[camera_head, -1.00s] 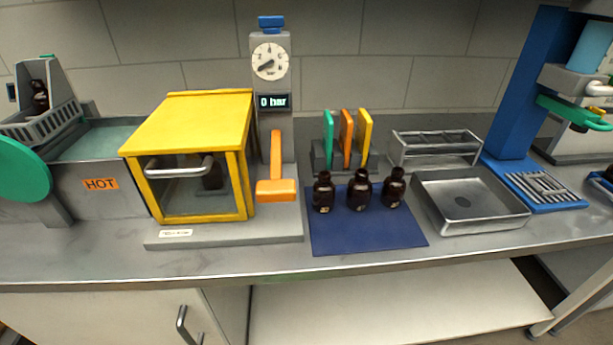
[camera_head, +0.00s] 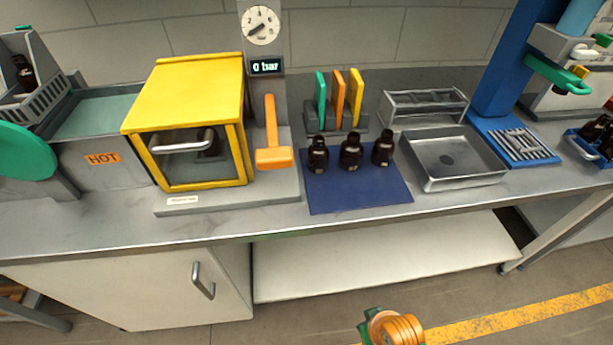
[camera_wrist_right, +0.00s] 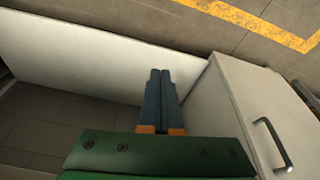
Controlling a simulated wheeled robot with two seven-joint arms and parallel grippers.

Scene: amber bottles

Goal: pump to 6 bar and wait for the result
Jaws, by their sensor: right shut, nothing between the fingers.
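The yellow pressure chamber (camera_head: 190,95) stands on the bench at left, its glazed front closed with a grey handle, and a dark bottle (camera_head: 208,142) shows inside. Beside it is the orange pump lever (camera_head: 273,140), its wide grip low. Above it the display (camera_head: 266,67) reads 0 bar, under a round dial gauge (camera_head: 260,26) whose needle points to the lower left. My right gripper (camera_wrist_right: 160,78) is shut and empty in the right wrist view, above the floor and lower shelf in front of the bench, away from the lever. My left gripper is out of view.
Several dark bottles (camera_head: 350,152) stand on a blue mat (camera_head: 360,195) right of the lever. Behind are coloured plates in a rack (camera_head: 338,95); further right are a metal tray (camera_head: 455,160) and blue stand (camera_head: 500,60). A HOT-labelled bath (camera_head: 100,125) stands left.

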